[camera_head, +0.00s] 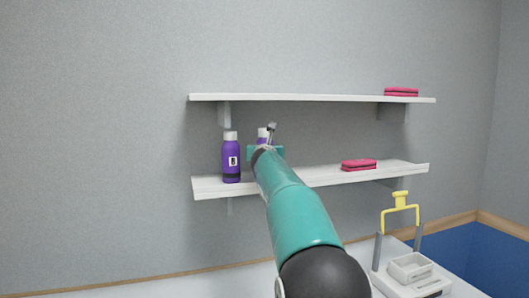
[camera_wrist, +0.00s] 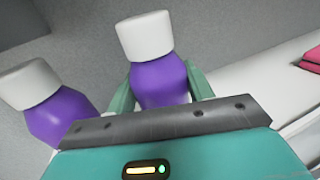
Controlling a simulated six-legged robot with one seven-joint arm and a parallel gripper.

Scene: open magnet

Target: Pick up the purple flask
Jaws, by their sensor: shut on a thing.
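Two purple flasks with white caps show. One flask (camera_head: 231,165) stands upright at the left end of the lower shelf. The other flask (camera_head: 262,134) is just to its right, mostly hidden behind my arm and gripper (camera_head: 265,152). In the wrist view, this held flask (camera_wrist: 160,75) is between the two teal fingers of my gripper (camera_wrist: 160,90), which is shut on it. The free flask (camera_wrist: 58,115) shows beside it on the left, outside the fingers. The base of the held flask is hidden, so I cannot tell whether it touches the shelf.
The lower white shelf (camera_head: 210,188) also bears pink folded items (camera_head: 358,165) to the right. The upper shelf (camera_head: 290,97) runs above, with another pink stack (camera_head: 401,91). A device with a yellow handle (camera_head: 400,203) stands at lower right.

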